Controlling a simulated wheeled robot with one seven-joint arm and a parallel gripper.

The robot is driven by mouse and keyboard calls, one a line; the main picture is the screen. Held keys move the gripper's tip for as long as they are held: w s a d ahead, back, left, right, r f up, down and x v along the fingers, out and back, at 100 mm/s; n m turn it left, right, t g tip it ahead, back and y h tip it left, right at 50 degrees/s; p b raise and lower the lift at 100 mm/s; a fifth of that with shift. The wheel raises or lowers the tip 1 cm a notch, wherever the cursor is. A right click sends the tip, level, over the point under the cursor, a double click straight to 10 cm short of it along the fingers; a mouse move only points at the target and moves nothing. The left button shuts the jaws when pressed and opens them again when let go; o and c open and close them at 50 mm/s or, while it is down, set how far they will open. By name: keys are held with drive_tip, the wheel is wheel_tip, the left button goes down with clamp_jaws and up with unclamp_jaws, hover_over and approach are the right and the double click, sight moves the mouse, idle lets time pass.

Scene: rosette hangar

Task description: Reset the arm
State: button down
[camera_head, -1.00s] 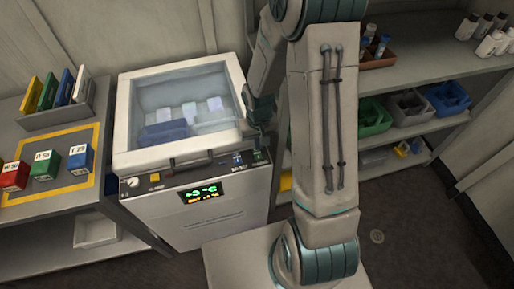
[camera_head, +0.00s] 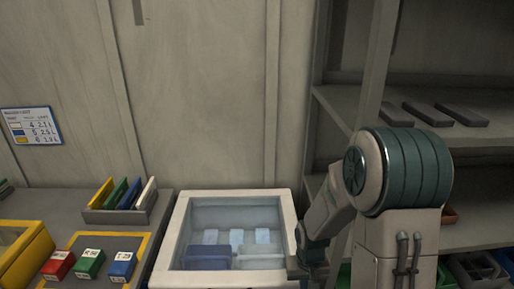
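My arm (camera_head: 405,170) rises at the right of the head view, in front of the shelf unit, with its elbow joint uppermost and a link bending down to the left. Its lower end, where my gripper would be, is at the right edge of the white chest cooler (camera_head: 177,240). The fingers cannot be made out there. The cooler's clear lid looks closed, with white packs and a blue box seen dimly through it.
Left of the cooler is a bench with red (camera_head: 58,265), green (camera_head: 88,264) and blue (camera_head: 122,266) blocks, a rack (camera_head: 118,215) of coloured plates and a yellow bin (camera_head: 25,252). A chart (camera_head: 31,126) hangs on the wall. Shelves (camera_head: 470,128) stand behind my arm.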

drive_tip(key=s+r+t, duration=0.1)
drive_tip(key=s+r, duration=0.6)
drive_tip(key=r, duration=0.4)
drive_tip(key=s+r+t, duration=0.2)
drive_tip(key=s+r, duration=0.5)
drive_tip(key=r, duration=0.4)
drive_tip(key=shift+s+r+t, duration=0.15)
drive_tip(key=shift+r+t, duration=0.15)
drive_tip(key=shift+r, duration=0.1)
drive_tip(key=shift+a, duration=0.1)
